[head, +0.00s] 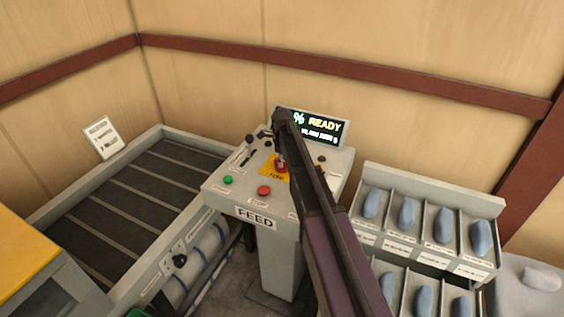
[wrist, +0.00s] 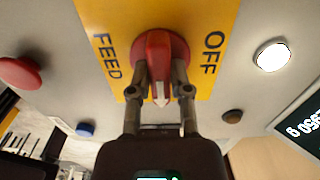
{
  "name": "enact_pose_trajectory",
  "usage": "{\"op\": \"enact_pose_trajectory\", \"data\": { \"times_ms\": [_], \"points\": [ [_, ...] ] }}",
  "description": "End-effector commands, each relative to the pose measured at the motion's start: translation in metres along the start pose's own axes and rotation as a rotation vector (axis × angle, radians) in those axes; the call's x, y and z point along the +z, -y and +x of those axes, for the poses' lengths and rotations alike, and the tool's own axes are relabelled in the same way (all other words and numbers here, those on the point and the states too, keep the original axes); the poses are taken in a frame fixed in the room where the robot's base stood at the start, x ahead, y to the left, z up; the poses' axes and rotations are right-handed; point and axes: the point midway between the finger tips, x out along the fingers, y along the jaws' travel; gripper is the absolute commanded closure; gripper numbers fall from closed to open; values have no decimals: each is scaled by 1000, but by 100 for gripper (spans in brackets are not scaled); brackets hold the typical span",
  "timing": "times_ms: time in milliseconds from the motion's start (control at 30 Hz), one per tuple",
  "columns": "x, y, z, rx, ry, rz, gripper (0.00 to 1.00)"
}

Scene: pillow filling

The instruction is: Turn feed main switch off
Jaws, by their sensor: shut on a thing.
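The feed main switch is a red rotary knob (wrist: 158,50) on a yellow plate (wrist: 110,15) marked FEED at left and OFF at right in the wrist view. Its white-tipped pointer aims down the wrist view, between the two words. My gripper (wrist: 160,82) is shut on the knob's handle, one finger on each side. In the head view the red knob (head: 281,169) and yellow plate (head: 267,170) sit on the sloping FEED console (head: 213,188). My gripper (head: 279,152) comes down on the knob from above, and my arm hides part of the console's right side.
The console also has a green button (head: 228,180), a red button (head: 264,190) and a display reading READY (head: 325,124). A slatted conveyor (head: 125,190) lies at left. A rack (head: 430,182) of blue-grey pillow-like pieces stands at right.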

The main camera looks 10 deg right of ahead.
Motion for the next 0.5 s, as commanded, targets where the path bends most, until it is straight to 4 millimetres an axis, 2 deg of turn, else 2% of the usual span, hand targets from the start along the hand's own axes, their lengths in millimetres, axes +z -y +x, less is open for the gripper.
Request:
{"op": "enact_pose_trajectory", "data": {
  "times_ms": [267, 500],
  "points": [
    [-1, 1, 0, -1, -1, -60, 100],
    [-1, 1, 0, -1, -1, -200, 100]
  ]
}}
